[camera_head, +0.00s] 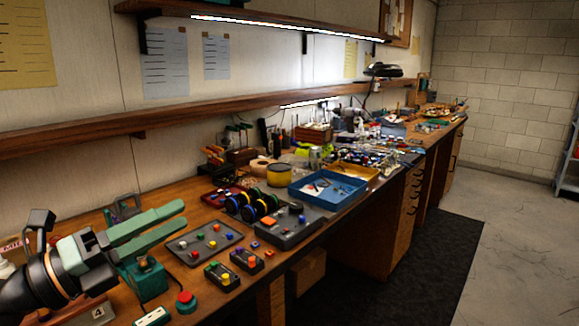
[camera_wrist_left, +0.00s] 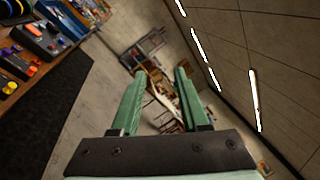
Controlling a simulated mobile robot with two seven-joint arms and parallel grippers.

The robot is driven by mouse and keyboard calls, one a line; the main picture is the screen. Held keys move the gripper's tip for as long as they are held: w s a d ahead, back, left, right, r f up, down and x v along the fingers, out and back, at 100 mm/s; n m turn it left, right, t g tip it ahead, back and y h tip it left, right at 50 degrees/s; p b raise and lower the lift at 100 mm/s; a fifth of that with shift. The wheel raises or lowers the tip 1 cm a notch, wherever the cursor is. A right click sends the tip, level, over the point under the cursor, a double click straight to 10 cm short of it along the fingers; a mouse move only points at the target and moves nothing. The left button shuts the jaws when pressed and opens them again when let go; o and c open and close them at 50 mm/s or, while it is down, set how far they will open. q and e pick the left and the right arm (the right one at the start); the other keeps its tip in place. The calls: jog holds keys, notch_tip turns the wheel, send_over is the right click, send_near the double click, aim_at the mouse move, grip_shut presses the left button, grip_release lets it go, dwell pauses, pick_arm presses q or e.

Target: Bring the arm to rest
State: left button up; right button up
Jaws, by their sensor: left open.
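My left gripper (camera_head: 183,215) comes in from the left over the near end of the workbench (camera_head: 205,203). Its two long green fingers point to the right and stand apart with nothing between them. In the left wrist view the gripper (camera_wrist_left: 160,75) also shows open and empty, with the far room behind its fingers. It appears raised above the bench top. My right gripper is in neither view.
Below and right of the gripper are a grey button panel (camera_head: 204,243), small button boxes (camera_head: 222,277) and a red button (camera_head: 186,302). Black wheels (camera_head: 252,207) and a blue tray (camera_head: 327,190) lie farther along. A shelf (camera_head: 200,103) runs along the wall. The right floor is clear.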

pick_arm(q)
jog(key=a+f+n+t+y+p, duration=0.3)
jog(key=f+n+y, duration=0.8)
jog(key=f+n, duration=1.5)
jog(key=s+d+f+n+g+y, duration=0.1)
jog(key=s+f+n+g, duration=0.2)
jog(key=s+f, duration=0.5)
jog(key=s+d+f+n+g+y, duration=0.1)
jog(key=s+d+f+n+g, duration=0.1)
jog(key=s+f, duration=0.7)
notch_tip(320, 180, down, 6)
jog(key=shift+s+f+n+g, duration=0.1)
jog(key=shift+s+n+g, duration=0.1)
jog(key=shift+n+g, duration=0.45)
